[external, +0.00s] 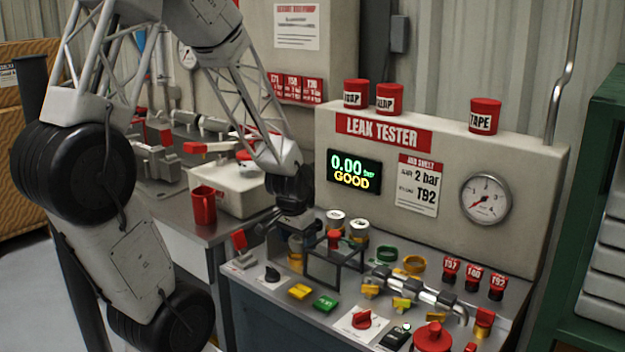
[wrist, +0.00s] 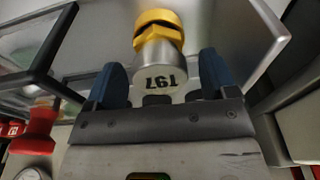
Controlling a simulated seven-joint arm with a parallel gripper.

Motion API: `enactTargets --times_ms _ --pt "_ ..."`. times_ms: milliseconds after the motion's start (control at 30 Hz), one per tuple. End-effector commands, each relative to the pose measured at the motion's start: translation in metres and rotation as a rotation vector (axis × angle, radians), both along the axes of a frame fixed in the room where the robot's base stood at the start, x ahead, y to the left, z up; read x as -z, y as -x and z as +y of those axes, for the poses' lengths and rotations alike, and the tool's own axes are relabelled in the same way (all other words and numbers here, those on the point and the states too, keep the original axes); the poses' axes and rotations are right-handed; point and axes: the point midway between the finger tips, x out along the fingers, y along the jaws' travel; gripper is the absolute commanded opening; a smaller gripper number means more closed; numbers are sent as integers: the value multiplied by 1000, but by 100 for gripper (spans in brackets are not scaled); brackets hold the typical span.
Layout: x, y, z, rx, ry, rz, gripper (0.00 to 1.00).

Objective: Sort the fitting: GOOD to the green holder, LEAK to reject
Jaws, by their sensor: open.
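In the wrist view a fitting has a yellow hex end (wrist: 157,32) and a silver round body (wrist: 158,62) with a black printed code, upside down. My gripper (wrist: 160,70) is open. Its two blue fingers stand on either side of the silver end, with visible gaps. In the external view my gripper (external: 293,222) is low over the left part of the tester bench, and a brassy piece (external: 296,262) shows below it. The tester display (external: 354,171) reads 0.00 bar and GOOD. A green ring (external: 385,253) sits on the bench. I cannot tell which container is reject.
A dark frame (external: 335,268) stands close right of my gripper, with white-topped fittings (external: 336,219) behind it. A yellow ring (external: 413,264), a pipe with yellow valves (external: 405,285) and a red knob (external: 433,337) lie to the right. A red mug (external: 203,206) stands left.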

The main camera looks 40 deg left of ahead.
Motion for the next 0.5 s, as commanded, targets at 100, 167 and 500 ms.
enactTargets --times_ms 100,167,500 --pt "0 0 0 0 0 0 73" --pt "0 0 0 0 0 0 63" --pt "-1 0 0 0 0 0 37"
